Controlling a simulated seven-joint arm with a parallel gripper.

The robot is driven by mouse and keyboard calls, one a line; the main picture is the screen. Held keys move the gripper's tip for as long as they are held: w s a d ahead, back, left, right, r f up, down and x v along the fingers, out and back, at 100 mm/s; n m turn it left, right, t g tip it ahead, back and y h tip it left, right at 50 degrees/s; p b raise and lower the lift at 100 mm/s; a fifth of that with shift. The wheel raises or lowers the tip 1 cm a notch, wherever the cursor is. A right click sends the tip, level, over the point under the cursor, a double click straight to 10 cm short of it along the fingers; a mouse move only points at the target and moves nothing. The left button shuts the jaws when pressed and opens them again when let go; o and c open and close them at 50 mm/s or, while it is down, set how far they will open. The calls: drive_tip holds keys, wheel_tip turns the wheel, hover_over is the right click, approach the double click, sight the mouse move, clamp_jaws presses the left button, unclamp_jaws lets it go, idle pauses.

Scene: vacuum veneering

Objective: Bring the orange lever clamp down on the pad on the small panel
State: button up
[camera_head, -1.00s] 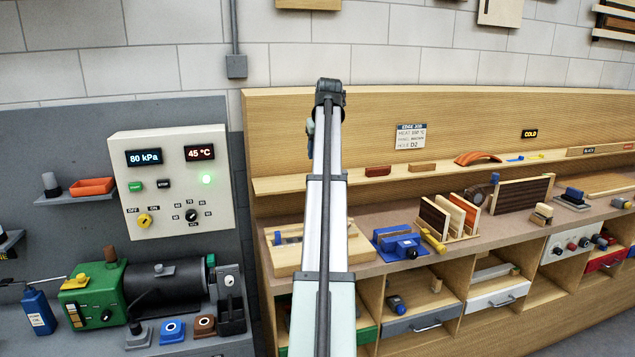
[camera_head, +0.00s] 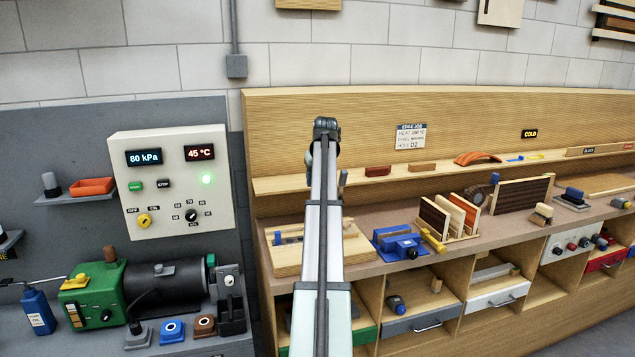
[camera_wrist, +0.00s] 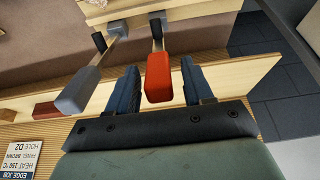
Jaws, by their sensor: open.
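The orange-red handle of the lever clamp (camera_wrist: 158,78) stands up toward the camera in the wrist view, on a thin metal arm. My gripper (camera_wrist: 160,86) is open, with its blue fingers on either side of the handle. I see gaps, so it does not appear gripped. A second clamp with a grey handle (camera_wrist: 82,90) is left of my fingers. The light wooden base (camera_wrist: 195,6) lies beyond them; in the head view this board (camera_head: 290,262) sits on the bench, partly behind my arm. The pad and small panel cannot be made out clearly.
A blue tool (camera_head: 398,243) and a rack of panels (camera_head: 452,217) stand right of the board on the bench (camera_head: 375,262). A narrow shelf (camera_head: 440,168) runs behind. The control box (camera_head: 172,178) is at the left.

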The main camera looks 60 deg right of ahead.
drive_tip(key=shift+w+d+f, duration=0.1)
drive_tip(key=shift+w+f, duration=0.05)
drive_tip(key=shift+f, duration=0.3)
drive_tip(key=shift+c, duration=0.3)
clamp_jaws()
